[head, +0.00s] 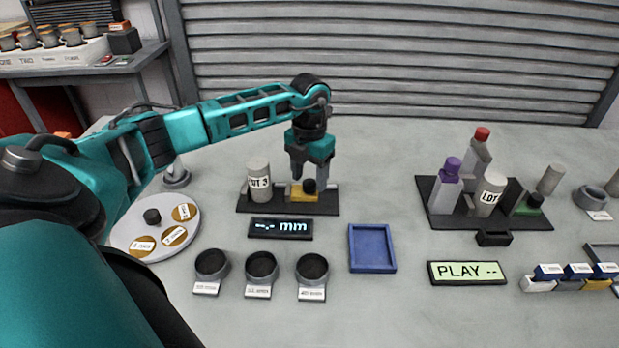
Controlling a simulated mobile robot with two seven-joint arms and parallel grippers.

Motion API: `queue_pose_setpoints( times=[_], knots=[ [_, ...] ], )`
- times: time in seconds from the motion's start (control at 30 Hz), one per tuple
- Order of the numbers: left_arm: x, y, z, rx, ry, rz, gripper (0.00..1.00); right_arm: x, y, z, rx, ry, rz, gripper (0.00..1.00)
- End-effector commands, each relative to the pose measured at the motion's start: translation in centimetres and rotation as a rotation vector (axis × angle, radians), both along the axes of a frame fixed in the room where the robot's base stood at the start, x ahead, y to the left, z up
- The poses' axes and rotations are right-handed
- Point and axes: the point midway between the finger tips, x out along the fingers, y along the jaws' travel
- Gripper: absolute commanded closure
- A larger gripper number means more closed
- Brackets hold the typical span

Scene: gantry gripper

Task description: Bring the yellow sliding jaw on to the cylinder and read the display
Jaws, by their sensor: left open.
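The yellow sliding jaw (303,195) sits on a dark gauge base (262,208), with a black knob on top of it. The cylinder (259,180), grey and labelled LOT 3, stands upright at the left of the same base, with a gap between it and the yellow jaw. The display (281,228) in front of the base reads "-.- mm". My left gripper (308,176) points down over the yellow jaw. It is open, with its fingers around or just above the black knob; I cannot tell if they touch it. My right gripper is not in view.
A round white tray (125,235) with labelled discs stands left. Several dark cups (262,264) and a blue tray (388,267) lie in front. The table between is clear.

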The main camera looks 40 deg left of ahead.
Motion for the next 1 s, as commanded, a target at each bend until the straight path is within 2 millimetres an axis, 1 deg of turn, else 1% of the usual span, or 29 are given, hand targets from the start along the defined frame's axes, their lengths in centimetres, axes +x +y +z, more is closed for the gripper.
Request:
queue_pose_setpoints(
  times=[0.03,0.13,0.43,1.0],
  knots=[
    [-0.04,-0.04,-0.51,-0.001,0.001,-0.001,0.41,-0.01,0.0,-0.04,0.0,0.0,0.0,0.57],
    [-0.04,-0.04,-0.97,-0.001,0.001,-0.001,0.41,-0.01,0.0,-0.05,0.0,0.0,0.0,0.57],
    [-0.02,-0.03,-1.09,-0.001,0.0,-0.001,0.42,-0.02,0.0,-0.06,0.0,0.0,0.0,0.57],
    [-0.01,-0.02,-1.04,-0.001,-0.001,-0.001,0.97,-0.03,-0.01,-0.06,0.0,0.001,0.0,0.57]
  ],
)
